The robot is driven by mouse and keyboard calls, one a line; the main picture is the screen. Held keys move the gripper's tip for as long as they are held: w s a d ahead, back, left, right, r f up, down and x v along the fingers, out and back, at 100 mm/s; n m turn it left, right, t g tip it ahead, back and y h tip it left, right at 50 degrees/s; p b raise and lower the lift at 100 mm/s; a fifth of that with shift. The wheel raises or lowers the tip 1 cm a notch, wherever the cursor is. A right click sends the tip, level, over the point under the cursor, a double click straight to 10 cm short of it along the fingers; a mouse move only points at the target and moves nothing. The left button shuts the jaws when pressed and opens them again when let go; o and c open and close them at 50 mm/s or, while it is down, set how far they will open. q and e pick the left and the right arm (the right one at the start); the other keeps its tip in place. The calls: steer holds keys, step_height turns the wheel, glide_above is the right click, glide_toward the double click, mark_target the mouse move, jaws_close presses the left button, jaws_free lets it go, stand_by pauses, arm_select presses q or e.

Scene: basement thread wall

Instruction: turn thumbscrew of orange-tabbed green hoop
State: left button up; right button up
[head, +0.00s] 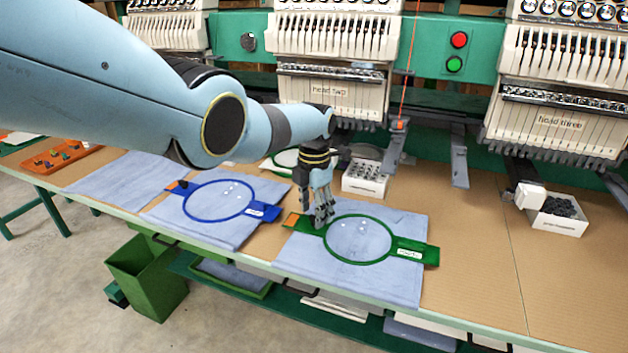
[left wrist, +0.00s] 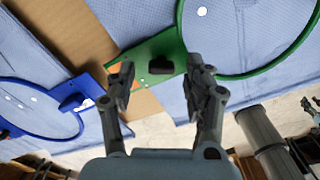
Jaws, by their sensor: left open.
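The green hoop (head: 360,264) lies on a folded blue cloth on the table, with an orange tab (head: 291,220) at its left end. The hoop's green rim also shows in the left wrist view (left wrist: 181,28). There its black thumbscrew (left wrist: 160,66) stands on the green bracket beside the ring, and the orange tab is partly hidden by a finger. My left gripper (head: 322,217) is open and points down over the bracket. In the left wrist view the thumbscrew appears between the open fingers (left wrist: 160,86), apart from both. In the head view the gripper hides the thumbscrew.
A blue hoop (head: 218,219) with its own black thumbscrew (left wrist: 73,102) lies on cloth to the left. A white bin (head: 365,181) of small parts stands behind my gripper. Machine heads overhang the back. An orange tray (head: 62,158) is far left.

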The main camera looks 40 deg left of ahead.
mark_target(314, 217)
arm_select(q)
step_height(314, 217, up, 11)
steer(key=shift+s+f, duration=0.15)
stand_by(0.6)
